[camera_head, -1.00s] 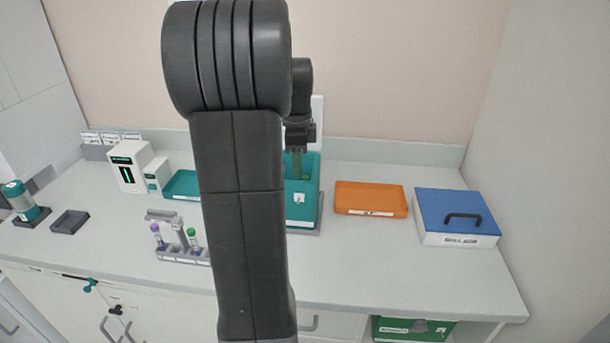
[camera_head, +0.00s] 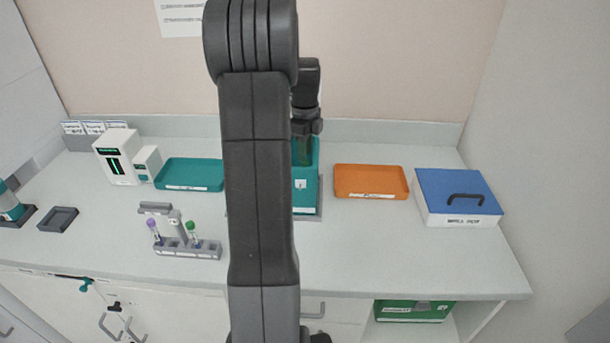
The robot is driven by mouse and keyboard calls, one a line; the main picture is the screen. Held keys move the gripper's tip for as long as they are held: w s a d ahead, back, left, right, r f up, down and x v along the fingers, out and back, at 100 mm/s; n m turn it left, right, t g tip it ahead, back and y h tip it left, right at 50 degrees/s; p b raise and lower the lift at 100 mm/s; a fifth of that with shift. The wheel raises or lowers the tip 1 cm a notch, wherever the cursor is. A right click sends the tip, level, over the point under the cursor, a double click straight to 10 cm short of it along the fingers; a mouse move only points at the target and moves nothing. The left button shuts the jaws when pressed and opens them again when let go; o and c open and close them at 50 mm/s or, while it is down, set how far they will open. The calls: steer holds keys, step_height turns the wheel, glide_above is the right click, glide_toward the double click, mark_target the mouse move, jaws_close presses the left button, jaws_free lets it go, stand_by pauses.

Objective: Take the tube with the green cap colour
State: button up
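A tube with a green cap (camera_head: 190,226) stands in a small grey rack (camera_head: 187,253) on the counter, left of my arm. A tube with a purple cap (camera_head: 152,226) stands in the same rack to its left. My gripper (camera_head: 303,150) is beyond my large dark arm link, pointing down at a teal bin (camera_head: 306,198), away from the rack. Its fingers are small and blurred against the bin, so I cannot tell whether they are open or hold anything. My arm hides the left part of the bin.
A teal tray (camera_head: 190,175) and a white device (camera_head: 118,157) stand at the back left. An orange tray (camera_head: 370,181) and a blue-lidded box (camera_head: 458,195) stand to the right. A small dark tray (camera_head: 58,219) is at far left. The counter's front right is clear.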

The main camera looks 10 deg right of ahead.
mark_target(305, 163)
step_height(305, 163, down, 5)
steer(key=shift+f+p, duration=0.1)
steer(key=shift+p, duration=0.2)
steer(key=c, duration=0.4)
step_height(305, 163, up, 18)
steer(key=b, duration=0.1)
stand_by(0.6)
